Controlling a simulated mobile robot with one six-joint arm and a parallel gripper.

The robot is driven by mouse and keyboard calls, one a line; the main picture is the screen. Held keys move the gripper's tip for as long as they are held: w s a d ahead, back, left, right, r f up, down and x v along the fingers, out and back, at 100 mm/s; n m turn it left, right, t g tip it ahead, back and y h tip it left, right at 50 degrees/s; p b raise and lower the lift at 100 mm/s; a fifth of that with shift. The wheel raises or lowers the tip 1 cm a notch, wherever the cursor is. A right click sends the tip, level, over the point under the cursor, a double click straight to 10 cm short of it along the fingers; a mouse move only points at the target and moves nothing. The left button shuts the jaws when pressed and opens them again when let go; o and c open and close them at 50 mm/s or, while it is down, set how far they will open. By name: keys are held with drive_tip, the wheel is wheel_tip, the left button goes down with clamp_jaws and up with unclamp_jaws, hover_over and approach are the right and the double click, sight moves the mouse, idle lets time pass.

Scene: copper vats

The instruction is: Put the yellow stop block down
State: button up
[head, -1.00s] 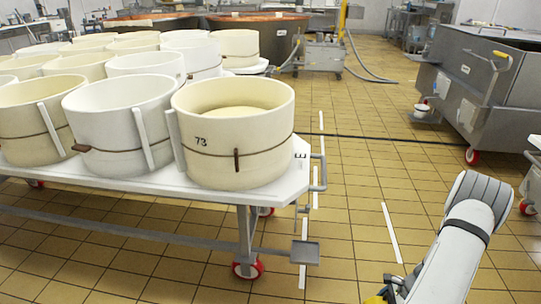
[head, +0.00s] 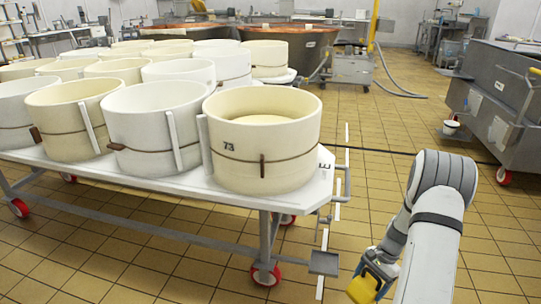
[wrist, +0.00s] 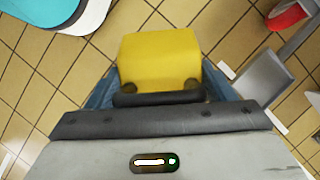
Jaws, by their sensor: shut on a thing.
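The yellow stop block (head: 362,288) is at the lower middle of the head view, above the tiled floor and to the right of the wheeled table's near end. It also fills the upper middle of the wrist view (wrist: 160,60). My gripper (head: 374,275) is shut on the block. In the wrist view its blue fingers (wrist: 102,88) sit on either side of the block. Tiled floor shows beyond the block; I cannot tell its exact height above it.
A white-topped table (head: 318,192) on red casters (head: 266,275) carries several cream round moulds (head: 262,140). A grey pedal plate (head: 324,262) juts from its near leg, close left of the block. A steel tank (head: 495,100) stands at right. Tiled floor between is clear.

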drive_tip(key=w+a+r+n+g+h+p, duration=0.1)
drive_tip(key=w+a+r+n+h, duration=0.1)
drive_tip(key=a+r+n, duration=0.55)
drive_tip(key=w+a+r+n+g+h, duration=0.1)
drive_tip(key=w+a+r+n+h, duration=0.3)
drive_tip(key=a+r, duration=0.7)
drive_tip(key=s+r+y+p, duration=0.2)
drive_tip(key=r+p, duration=1.6)
drive_tip(key=p, duration=1.1)
drive_tip(key=shift+s+d+r, duration=0.15)
drive_tip(key=shift+s+r, duration=0.1)
drive_tip(key=shift+s, duration=0.45)
drive_tip(key=shift+f+n, duration=0.1)
drive_tip(key=shift+n, duration=0.15)
